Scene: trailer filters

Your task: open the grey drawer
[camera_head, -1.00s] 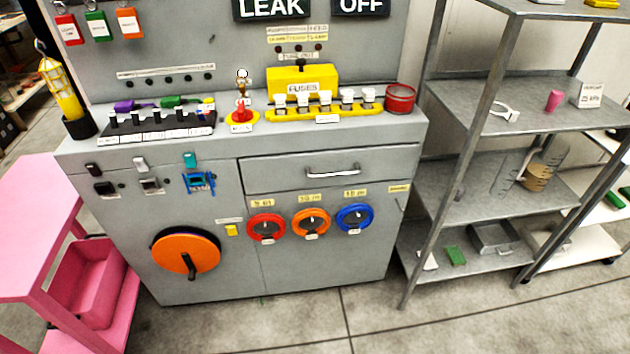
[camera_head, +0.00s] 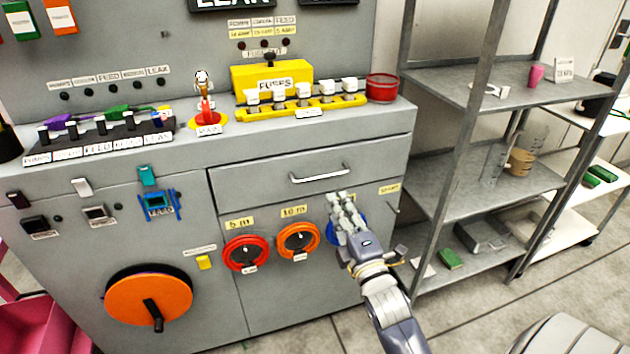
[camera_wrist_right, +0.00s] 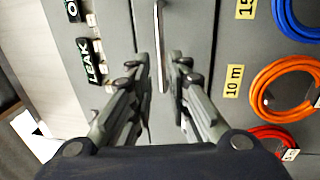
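The grey drawer (camera_head: 270,178) is in the upper right front of the grey cabinet and looks shut. Its silver bar handle (camera_head: 320,174) runs level across its front. My right gripper (camera_head: 341,200) is just below the handle's right part in the head view and hides much of the blue ring. In the right wrist view the handle (camera_wrist_right: 160,50) stands upright in the picture, ahead of and between the fingers. My right gripper (camera_wrist_right: 160,62) is open, with a gap between its fingers and nothing held. I cannot tell the exact distance to the handle. My left gripper is not in view.
Red (camera_head: 245,254) and orange (camera_head: 298,242) rings hang below the drawer. A large orange disc (camera_head: 148,298) is at lower left. The fuse block (camera_head: 272,82) and a red tin (camera_head: 382,87) stand on top. A metal shelf (camera_head: 480,170) stands close on the right.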

